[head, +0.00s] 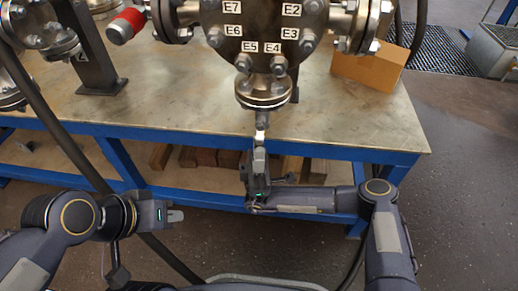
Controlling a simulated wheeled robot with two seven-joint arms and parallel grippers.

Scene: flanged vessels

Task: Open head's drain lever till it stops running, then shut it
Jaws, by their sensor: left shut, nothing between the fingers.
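The round vessel head (266,20), with labels E2 to E7 around its rim, stands over the bench. A bottom flange (263,92) hangs under it, with a small metal fitting (262,120) below. I cannot make out a separate drain lever or any running liquid there. My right gripper (260,142) points up at this fitting from in front of the bench edge, its fingertips close beneath or against it. Whether it holds anything is unclear. My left gripper (182,216) is shut and empty, low in front of the bench, apart from the vessel.
The bench (190,110) has a bare metal top and blue frame (130,165). A red-ended fitting (126,25) sticks out at upper left. A cardboard box (368,70) stands at right. Dark hoses cross the left side. Wood blocks (200,157) lie under the bench.

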